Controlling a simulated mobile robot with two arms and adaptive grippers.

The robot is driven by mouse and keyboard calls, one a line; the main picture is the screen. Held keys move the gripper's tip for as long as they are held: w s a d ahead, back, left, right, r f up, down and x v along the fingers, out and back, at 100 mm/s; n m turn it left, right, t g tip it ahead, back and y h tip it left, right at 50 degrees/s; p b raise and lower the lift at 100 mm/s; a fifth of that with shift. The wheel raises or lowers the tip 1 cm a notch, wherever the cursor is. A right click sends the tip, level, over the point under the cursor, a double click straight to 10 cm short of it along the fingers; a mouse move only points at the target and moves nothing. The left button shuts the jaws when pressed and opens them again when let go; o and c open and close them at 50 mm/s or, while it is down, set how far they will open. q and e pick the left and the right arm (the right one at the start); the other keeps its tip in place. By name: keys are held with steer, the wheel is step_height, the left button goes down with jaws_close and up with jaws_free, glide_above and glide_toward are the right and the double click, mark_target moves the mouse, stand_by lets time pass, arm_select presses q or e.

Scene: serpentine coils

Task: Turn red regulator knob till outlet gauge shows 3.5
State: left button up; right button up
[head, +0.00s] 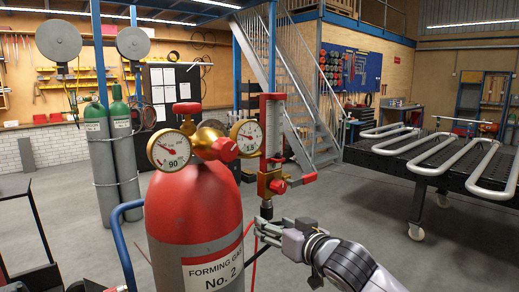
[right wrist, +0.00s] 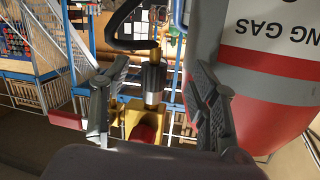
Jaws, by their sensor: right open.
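The red regulator knob (head: 224,149) sits on the brass regulator body on top of the red gas cylinder (head: 195,215). The outlet gauge (head: 247,137) is just right of the knob; its figure is too small to read surely. The left gauge (head: 169,150) shows 90. My right gripper (head: 266,228) is open, low and right of the regulator, below the flowmeter. In the right wrist view, a dark hose fitting (right wrist: 153,80) stands between its parted fingers, with a red knob (right wrist: 145,133) beyond. My left gripper is not in view.
The flowmeter (head: 272,125) with its red knobs stands right of the outlet gauge. A blue rail (head: 122,240) curves at the cylinder's left. A table with metal coils (head: 440,155) stands at right; the floor between is clear.

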steer(key=s+a+r+n+y+p, duration=0.1)
steer(key=s+a+r, duration=0.1)
steer(key=s+r, duration=0.3)
steer(key=s+a+r+n+y, duration=0.1)
steer(key=s+r, duration=0.2)
steer(key=r, duration=0.4)
steer(key=n+y+p, duration=0.1)
steer(key=n+y, duration=0.1)
glide_toward(230, 152)
steer(key=x, duration=1.1)
steer(key=shift+p, duration=0.35)
steer(key=shift+s+d, duration=0.1)
steer(key=shift+c, duration=0.2)
jaws_close()
